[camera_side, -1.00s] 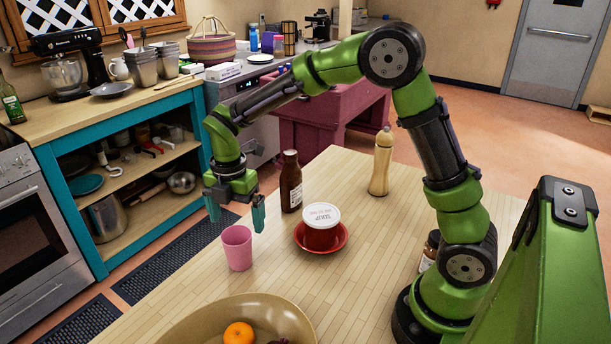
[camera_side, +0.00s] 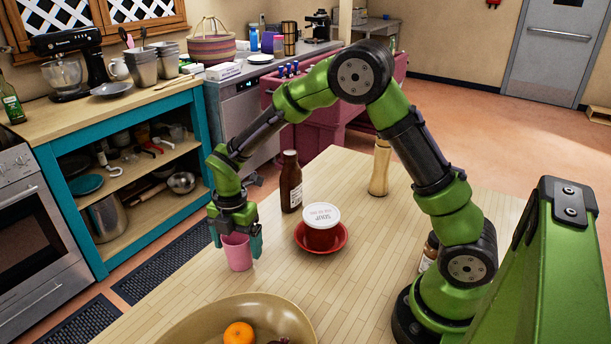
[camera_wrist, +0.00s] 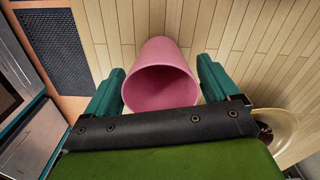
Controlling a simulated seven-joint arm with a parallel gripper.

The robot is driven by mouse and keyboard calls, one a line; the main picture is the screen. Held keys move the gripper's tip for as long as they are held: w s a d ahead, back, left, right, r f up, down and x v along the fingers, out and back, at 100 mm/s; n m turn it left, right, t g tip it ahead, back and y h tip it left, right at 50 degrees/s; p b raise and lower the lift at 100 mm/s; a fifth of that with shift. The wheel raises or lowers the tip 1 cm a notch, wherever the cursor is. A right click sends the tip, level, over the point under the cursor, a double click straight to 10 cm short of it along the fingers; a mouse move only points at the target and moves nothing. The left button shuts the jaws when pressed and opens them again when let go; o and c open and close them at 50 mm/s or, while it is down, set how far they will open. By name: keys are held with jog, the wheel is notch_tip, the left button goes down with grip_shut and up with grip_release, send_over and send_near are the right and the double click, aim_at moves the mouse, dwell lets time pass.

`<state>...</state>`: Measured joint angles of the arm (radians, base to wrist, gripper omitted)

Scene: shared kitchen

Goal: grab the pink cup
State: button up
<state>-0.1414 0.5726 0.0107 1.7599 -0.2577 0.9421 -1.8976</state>
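The pink cup (camera_side: 238,254) stands upright on the wooden table near its left edge. My gripper (camera_side: 237,244) is lowered around the cup's upper part, with one teal finger on each side. In the wrist view the pink cup (camera_wrist: 161,80) shows its open, empty mouth between the two fingers of my gripper (camera_wrist: 160,88). The left finger is very close to the rim, and a small gap shows at the right finger. My gripper is open.
A red bowl with a white lid (camera_side: 321,217) sits on a red plate (camera_side: 337,243) right of the cup. A brown bottle (camera_side: 290,182) stands behind. A large tan bowl (camera_side: 188,322) with an orange (camera_side: 239,333) is in front. A tan bottle (camera_side: 380,168) stands farther back.

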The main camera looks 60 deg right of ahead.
jog(key=c, duration=0.8)
jog(key=shift+r, duration=0.1)
